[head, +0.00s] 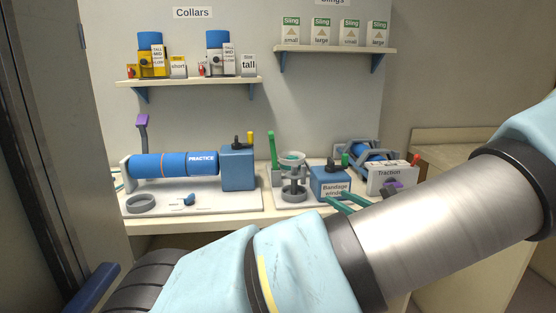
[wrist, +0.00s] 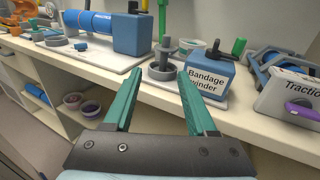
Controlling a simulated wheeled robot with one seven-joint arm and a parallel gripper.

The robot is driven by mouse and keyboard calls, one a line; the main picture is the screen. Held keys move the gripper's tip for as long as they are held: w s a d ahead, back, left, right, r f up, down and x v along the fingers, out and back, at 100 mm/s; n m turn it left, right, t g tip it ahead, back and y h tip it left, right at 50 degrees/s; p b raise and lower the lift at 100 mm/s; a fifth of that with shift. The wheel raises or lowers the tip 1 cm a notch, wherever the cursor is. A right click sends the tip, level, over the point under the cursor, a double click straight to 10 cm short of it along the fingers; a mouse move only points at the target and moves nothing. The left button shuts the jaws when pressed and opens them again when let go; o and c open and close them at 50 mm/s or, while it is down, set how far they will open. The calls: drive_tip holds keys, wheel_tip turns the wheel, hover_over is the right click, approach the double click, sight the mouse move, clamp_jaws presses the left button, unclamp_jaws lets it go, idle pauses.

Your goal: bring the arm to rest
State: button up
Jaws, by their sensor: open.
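My gripper (wrist: 158,97) shows in the wrist view with its two green fingers spread apart and nothing between them. It is in front of the bench, with the bandage winder (wrist: 206,76) just beyond its right finger. In the head view my arm crosses the lower right, and the green fingers reach toward the bandage winder (head: 331,184). I cannot tell from these frames whether the fingertips touch anything.
The bench (head: 180,222) holds a blue practice roll (head: 172,164), a grey ring (head: 141,203) and a traction box (head: 391,179). Shelves above carry collars (head: 150,55) and sling packets (head: 321,32). Open shelving with bowls (wrist: 90,107) lies below the bench.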

drive_tip(key=s+a+f+n+g, duration=0.3)
drive_tip(key=a+n+g, duration=0.3)
drive_tip(key=a, duration=0.3)
drive_tip(key=s+a+f+n+g, duration=0.3)
drive_tip(key=a+n+g, duration=0.3)
drive_tip(key=a, duration=0.4)
drive_tip(key=s+a+r+n+g+h, duration=0.1)
drive_tip(key=s+a+r+n+h, duration=0.3)
drive_tip(key=n+h, duration=0.5)
wheel_tip(320, 180, up, 2)
drive_tip(key=s+n, duration=0.2)
drive_tip(key=n, duration=0.5)
drive_tip(key=shift+a+h, duration=0.2)
drive_tip(key=shift+h, duration=0.1)
drive_tip(key=shift+s, duration=0.1)
drive_tip(key=shift+c, duration=0.4)
